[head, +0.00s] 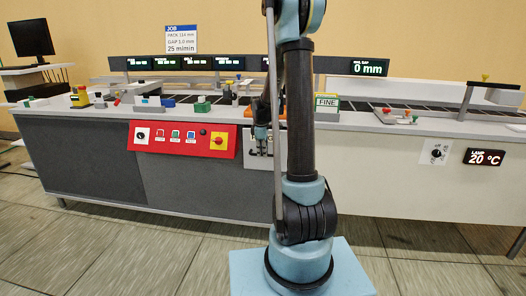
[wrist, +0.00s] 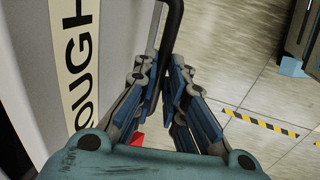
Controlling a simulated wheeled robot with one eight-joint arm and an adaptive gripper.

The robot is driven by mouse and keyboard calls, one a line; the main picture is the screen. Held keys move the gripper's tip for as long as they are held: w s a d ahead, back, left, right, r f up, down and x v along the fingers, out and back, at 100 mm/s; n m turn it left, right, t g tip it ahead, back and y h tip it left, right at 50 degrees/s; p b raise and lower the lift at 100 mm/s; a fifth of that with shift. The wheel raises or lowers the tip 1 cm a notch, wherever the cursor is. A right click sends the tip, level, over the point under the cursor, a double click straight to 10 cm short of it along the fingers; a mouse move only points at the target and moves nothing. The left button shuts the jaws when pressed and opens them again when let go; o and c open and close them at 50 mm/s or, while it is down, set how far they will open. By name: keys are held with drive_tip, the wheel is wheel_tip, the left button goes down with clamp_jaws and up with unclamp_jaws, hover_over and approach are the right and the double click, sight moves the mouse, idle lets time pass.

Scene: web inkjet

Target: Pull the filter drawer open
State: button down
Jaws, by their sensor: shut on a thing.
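My gripper (wrist: 165,72) is shut on a black bar handle (wrist: 174,20) in the wrist view. The handle passes between the fingers and curves at the top of the view. Left of it is a pale front with a cream label (wrist: 76,62) reading "OUGH", its first part cut off. In the head view my gripper (head: 262,138) points down at a whitish panel (head: 254,177) with dark handles, right of the red control panel. My arm hides part of this area. I cannot tell from these views whether the drawer stands out from the machine.
The red control panel (head: 184,153) with buttons and a yellow-red stop knob is close on the left. A "FINE" box (head: 327,103) stands on the machine top to the right. Tiled floor (head: 110,235) in front is clear. A yellow-black floor stripe (wrist: 262,124) shows in the wrist view.

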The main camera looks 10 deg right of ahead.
drive_tip(key=s+a, duration=0.2)
drive_tip(key=s, duration=0.5)
drive_tip(key=s+a, duration=0.3)
drive_tip(key=s, duration=0.5)
drive_tip(key=shift+s, duration=0.1)
drive_tip(key=c, duration=1.7)
unclamp_jaws()
drive_tip(key=shift+o, duration=0.2)
wheel_tip(320, 180, up, 12)
drive_tip(key=s, duration=0.2)
drive_tip(key=shift+a+f, duration=0.2)
drive_tip(key=shift+a, duration=0.1)
